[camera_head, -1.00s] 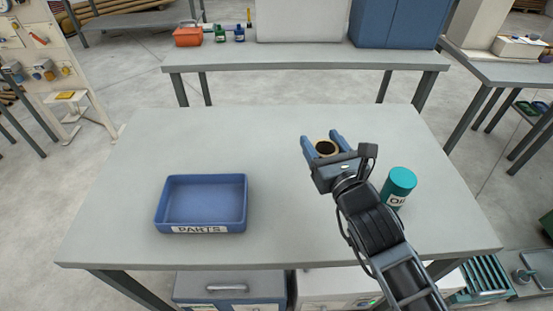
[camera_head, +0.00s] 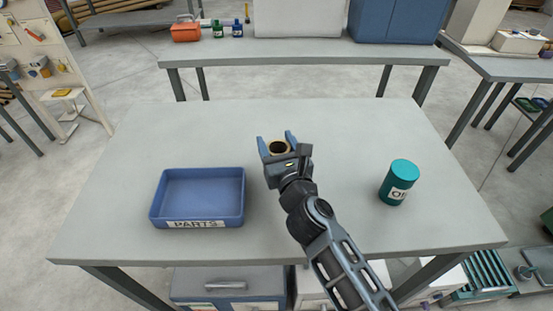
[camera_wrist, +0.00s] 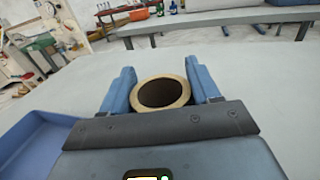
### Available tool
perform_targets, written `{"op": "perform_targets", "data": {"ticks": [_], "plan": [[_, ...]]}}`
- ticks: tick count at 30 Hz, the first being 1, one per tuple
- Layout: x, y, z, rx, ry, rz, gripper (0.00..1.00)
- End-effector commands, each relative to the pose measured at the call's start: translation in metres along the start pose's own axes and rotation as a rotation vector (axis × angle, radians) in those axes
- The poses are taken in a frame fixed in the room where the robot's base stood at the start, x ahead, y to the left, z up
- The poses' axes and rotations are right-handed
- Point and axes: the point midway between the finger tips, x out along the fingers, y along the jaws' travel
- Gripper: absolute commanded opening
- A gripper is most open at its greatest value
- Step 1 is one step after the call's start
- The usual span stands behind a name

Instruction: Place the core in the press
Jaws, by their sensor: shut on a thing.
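The core (camera_head: 279,149) is a short tan tube with a dark hollow, held upright between the blue fingers of my gripper (camera_head: 277,147). In the wrist view the core (camera_wrist: 162,92) sits between both fingers, its open end facing up toward the camera. My gripper is shut on it, above the middle of the grey table (camera_head: 335,130), right of the blue tray. I cannot tell how high above the table it is. I see no press that I can identify in either view.
A blue tray marked PARTS (camera_head: 228,211) stands on the left of the table and looks empty. A teal OIL can (camera_head: 399,183) stands on the right. Another bench (camera_head: 300,58) stands behind.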

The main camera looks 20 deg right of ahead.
Motion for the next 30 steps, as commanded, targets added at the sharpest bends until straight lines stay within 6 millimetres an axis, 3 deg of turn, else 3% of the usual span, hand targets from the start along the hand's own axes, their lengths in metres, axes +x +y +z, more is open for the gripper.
{"op": "perform_targets", "data": {"ticks": [10, 23, 24, 30], "plan": [[0.0, 0.0, -0.039, 0.0, 0.002, -0.001, 0.32], [0.0, 0.0, -0.043, 0.0, 0.001, -0.001, 0.32], [0.0, 0.0, -0.043, 0.0, 0.001, -0.001, 0.62], [0.0, 0.0, -0.042, 0.0, 0.001, -0.001, 0.81]]}}
